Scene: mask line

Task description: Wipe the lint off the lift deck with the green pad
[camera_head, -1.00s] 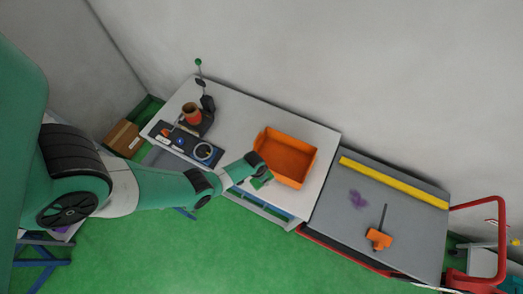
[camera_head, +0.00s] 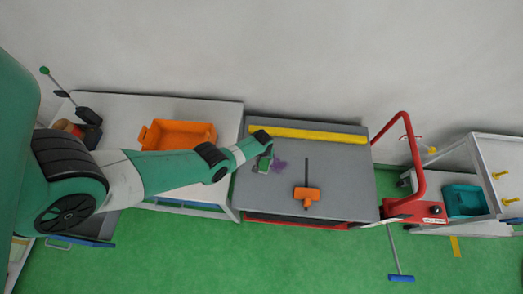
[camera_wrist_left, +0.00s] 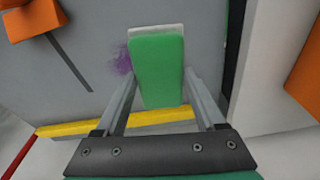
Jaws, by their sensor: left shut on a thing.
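The green pad (camera_wrist_left: 158,68) is held between the two fingers of my left gripper (camera_wrist_left: 158,88), which is shut on it. In the head view the left gripper (camera_head: 266,160) and the green pad (camera_head: 264,166) are over the left part of the grey lift deck (camera_head: 345,190). The purple lint (camera_head: 280,166) lies on the deck just right of the pad. In the left wrist view the lint (camera_wrist_left: 122,64) shows at the pad's left edge, partly hidden behind it. I cannot tell whether the pad touches the deck. My right gripper is not in view.
A yellow bar (camera_head: 310,134) runs along the deck's back edge. An orange T-shaped tool (camera_head: 306,193) lies on the deck's front middle. A red handle frame (camera_head: 412,165) stands at its right end. An orange bin (camera_head: 178,134) sits on the white table to the left.

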